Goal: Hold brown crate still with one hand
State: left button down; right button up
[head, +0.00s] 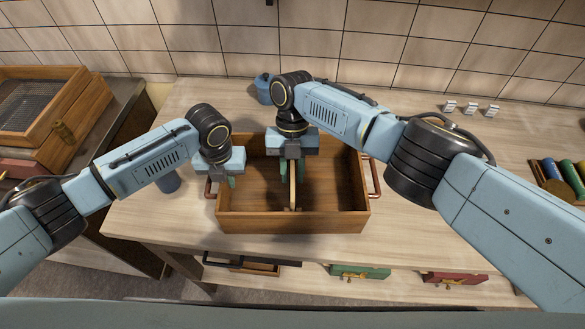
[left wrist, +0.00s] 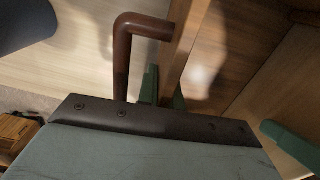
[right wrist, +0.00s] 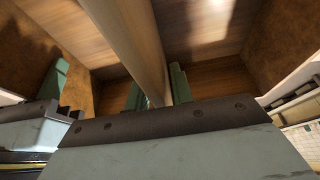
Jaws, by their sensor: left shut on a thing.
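The brown crate (head: 250,222) is an open wooden box on the worktop, with reddish-brown handles at its ends. My left gripper (head: 230,182) is shut on the crate's left wall, beside the left handle (left wrist: 123,60); its fingers straddle the wall in the left wrist view (left wrist: 165,95). My right gripper (head: 292,160) reaches down inside the crate, at a thin upright wooden board (head: 292,190). In the right wrist view its fingers (right wrist: 157,95) stand on either side of this board (right wrist: 130,40); whether they clamp it is unclear.
A blue-grey pot (head: 263,88) stands behind the crate, and a blue cup (head: 168,182) at its left. Small white blocks (head: 470,108) lie at the back right, and coloured rolls (head: 568,177) at the far right. The worktop right of the crate is mostly clear.

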jog(key=shift+o, duration=0.8)
jog(key=v, duration=1.2)
pick_arm(q)
jog(key=c, duration=1.5)
grip_release()
notch_tip(320, 180, up, 12)
jog(key=shift+r, duration=0.1)
